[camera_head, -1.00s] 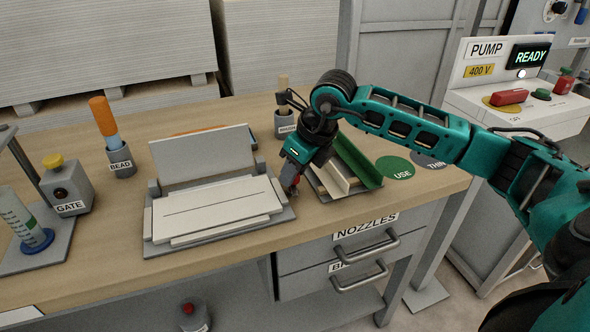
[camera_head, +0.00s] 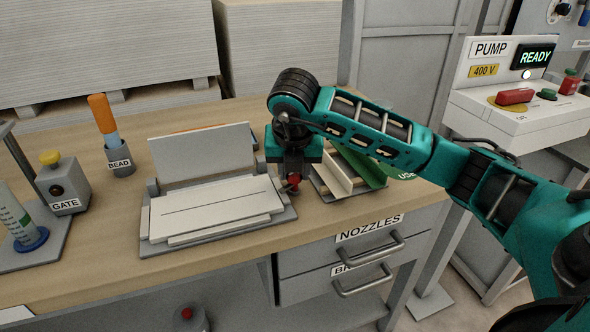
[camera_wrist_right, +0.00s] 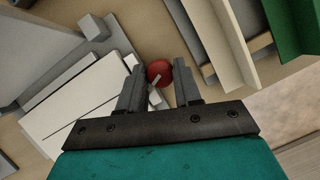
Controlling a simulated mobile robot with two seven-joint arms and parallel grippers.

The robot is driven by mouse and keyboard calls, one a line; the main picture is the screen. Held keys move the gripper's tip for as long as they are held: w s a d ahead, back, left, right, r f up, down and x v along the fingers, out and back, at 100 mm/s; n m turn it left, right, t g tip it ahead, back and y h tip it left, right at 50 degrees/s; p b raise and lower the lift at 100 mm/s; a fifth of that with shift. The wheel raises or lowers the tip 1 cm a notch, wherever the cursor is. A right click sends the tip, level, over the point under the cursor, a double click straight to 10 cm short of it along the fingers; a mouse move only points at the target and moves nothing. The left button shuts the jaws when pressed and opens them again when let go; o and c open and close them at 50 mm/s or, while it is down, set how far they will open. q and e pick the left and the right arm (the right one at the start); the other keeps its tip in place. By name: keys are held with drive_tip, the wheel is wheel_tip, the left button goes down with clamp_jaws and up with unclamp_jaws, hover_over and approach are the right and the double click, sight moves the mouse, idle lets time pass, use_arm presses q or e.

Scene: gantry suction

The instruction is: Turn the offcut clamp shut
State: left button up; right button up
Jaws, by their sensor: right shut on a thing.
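The grey hinged clamp (camera_head: 160,248) stands on the bench with its back plate (camera_head: 205,153) raised and tilted back. A pale scored board (camera_head: 205,212) lies flat on its bed. A red ball knob (camera_head: 293,180) is at the clamp's right end, and it also shows in the right wrist view (camera_wrist_right: 159,71). My right gripper (camera_head: 292,177) points down at that end. In the right wrist view its fingers (camera_wrist_right: 160,80) are on either side of the knob, shut on it. The arm hides part of the clamp's right edge. My left gripper is out of view.
A pale angled piece and green channel (camera_head: 365,165) lie close right of the gripper. The BEAD holder (camera_head: 119,160) and GATE block (camera_head: 65,185) stand to the left. The PUMP box (camera_head: 515,120) is at the right. The bench front is clear.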

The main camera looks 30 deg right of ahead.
drive_tip(key=m+g+h, duration=0.1)
drive_tip(key=m, duration=0.2)
drive_tip(key=shift+a+m, duration=0.1)
drive_tip(key=shift+m, duration=0.3)
drive_tip(key=shift+w+m, duration=0.1)
drive_tip(key=shift+m, duration=0.4)
drive_tip(key=shift+g, duration=0.3)
drive_tip(key=o, duration=1)
drive_tip(key=shift+o, duration=0.2)
drive_tip(key=shift+r, duration=0.1)
